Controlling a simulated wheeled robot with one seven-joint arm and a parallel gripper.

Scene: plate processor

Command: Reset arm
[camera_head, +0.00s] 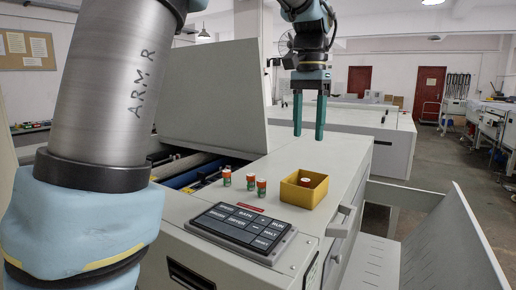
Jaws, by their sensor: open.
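My gripper (309,117) is open and empty. Its two teal fingers point straight down, apart from each other, above the far part of the white plate processor (335,172). Below and nearer than it, a yellow box (304,194) stands on the processor top with an orange-topped canister (305,182) inside. My gripper is clear of the box and canisters. My arm link fills the left of the view and hides part of the processor.
A dark button panel (241,230) lies at the near edge of the processor top. The raised grey lid (213,98) stands at the left behind the canisters. A pale tray (440,245) slopes at the right. Free room shows above the top surface.

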